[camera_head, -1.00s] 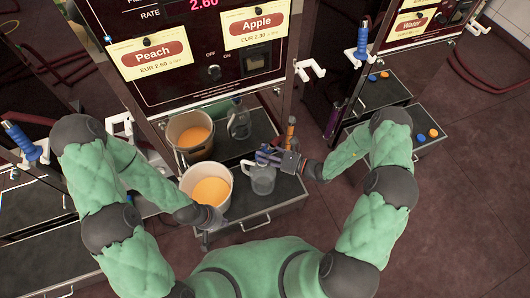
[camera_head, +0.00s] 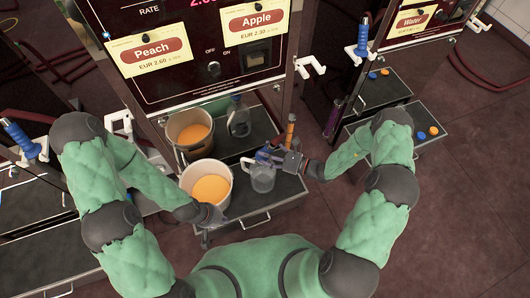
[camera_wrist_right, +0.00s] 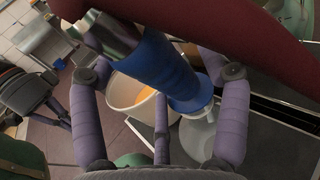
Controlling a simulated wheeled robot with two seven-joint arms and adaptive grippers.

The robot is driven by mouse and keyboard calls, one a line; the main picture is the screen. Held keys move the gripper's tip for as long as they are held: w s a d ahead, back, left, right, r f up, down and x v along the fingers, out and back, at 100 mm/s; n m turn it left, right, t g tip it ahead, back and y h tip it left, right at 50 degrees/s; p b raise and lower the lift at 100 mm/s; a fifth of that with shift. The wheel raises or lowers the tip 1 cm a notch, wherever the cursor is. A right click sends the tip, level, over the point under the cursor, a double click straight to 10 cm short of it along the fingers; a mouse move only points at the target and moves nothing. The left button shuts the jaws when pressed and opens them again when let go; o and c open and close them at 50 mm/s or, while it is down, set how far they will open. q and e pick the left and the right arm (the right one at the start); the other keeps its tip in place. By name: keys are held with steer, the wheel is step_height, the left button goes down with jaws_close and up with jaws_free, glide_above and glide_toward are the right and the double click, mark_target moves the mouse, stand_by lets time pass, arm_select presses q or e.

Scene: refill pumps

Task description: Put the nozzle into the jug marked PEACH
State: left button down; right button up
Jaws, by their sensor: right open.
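The blue nozzle (camera_head: 264,156) stands tilted at the mouth of a clear jug (camera_head: 262,180) on the lower shelf. In the right wrist view its blue grip (camera_wrist_right: 165,70) runs down to a flared collar over the jug (camera_wrist_right: 198,138); its spout is hidden. My right gripper (camera_head: 277,158) is open around the nozzle, its fingers (camera_wrist_right: 160,110) on both sides of it. My left gripper (camera_head: 212,214) is beside the front bucket (camera_head: 184,180); its fingers are hard to make out. The Peach sign (camera_head: 152,50) hangs above; I cannot read any mark on the jug.
A rear bucket (camera_head: 178,124) with orange liquid and a glass bottle (camera_head: 238,118) stand behind. An orange-handled thing (camera_head: 291,130) is close to my right gripper. A dark red hose (camera_wrist_right: 200,18) crosses the top of the right wrist view. The right end of the shelf is clear.

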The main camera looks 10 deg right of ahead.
steer(key=v, duration=1.1)
steer(key=shift+r, duration=0.1)
